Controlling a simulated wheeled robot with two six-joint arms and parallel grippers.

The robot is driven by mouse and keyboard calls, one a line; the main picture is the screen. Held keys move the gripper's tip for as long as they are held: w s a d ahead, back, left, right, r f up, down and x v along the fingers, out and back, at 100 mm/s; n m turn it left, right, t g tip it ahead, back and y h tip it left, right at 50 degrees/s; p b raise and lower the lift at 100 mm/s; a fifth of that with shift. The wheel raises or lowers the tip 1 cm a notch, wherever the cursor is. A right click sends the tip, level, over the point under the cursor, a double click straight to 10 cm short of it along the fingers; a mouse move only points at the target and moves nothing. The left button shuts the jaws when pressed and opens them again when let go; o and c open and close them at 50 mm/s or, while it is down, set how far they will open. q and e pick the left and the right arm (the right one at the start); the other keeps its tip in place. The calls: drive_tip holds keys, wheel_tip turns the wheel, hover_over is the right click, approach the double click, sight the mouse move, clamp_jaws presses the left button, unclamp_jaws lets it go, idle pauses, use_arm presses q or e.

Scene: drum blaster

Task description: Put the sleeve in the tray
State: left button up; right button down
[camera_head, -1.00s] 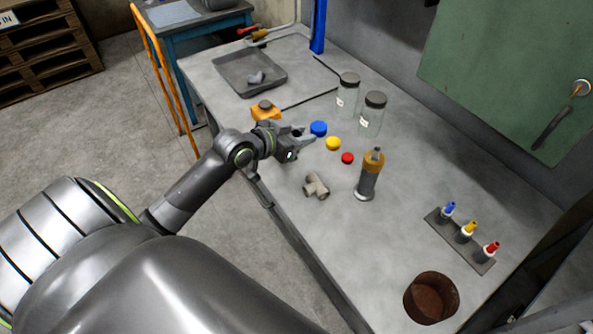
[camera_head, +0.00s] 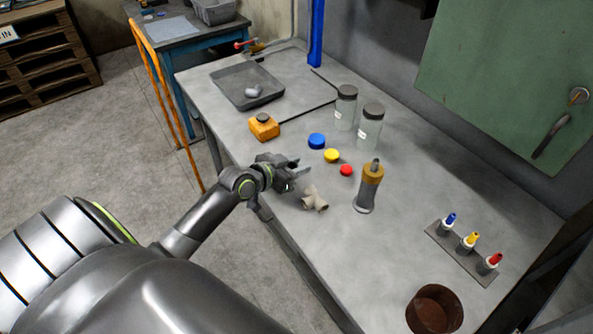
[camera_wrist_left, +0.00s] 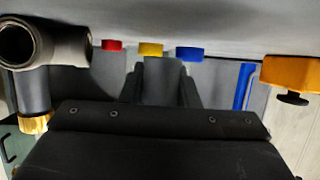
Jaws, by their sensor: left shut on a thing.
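A grey, tee-shaped pipe piece (camera_head: 315,201), which looks like the sleeve, lies on the workbench just below my left gripper (camera_head: 301,170). It also shows at the upper left of the left wrist view (camera_wrist_left: 50,45), one round open end facing the camera, beside the fingers and not between them. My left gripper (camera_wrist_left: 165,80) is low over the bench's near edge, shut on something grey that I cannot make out. The dark grey tray (camera_head: 228,88) lies at the bench's far left end, with a small grey piece (camera_head: 254,90) in it. My right gripper is not seen.
An orange box (camera_head: 264,127) stands left of the gripper. Blue (camera_head: 316,141), yellow (camera_head: 331,156) and red caps (camera_head: 346,170) lie beyond it. Two glass jars (camera_head: 369,127) and an upright orange-topped tool (camera_head: 368,188) stand farther right. The bench between box and tray is clear.

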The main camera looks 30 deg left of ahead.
use_arm(q)
drive_tip(key=shift+f, duration=0.8)
drive_tip(key=shift+f, duration=0.15)
drive_tip(key=o, duration=1)
drive_tip(key=shift+o, duration=0.2)
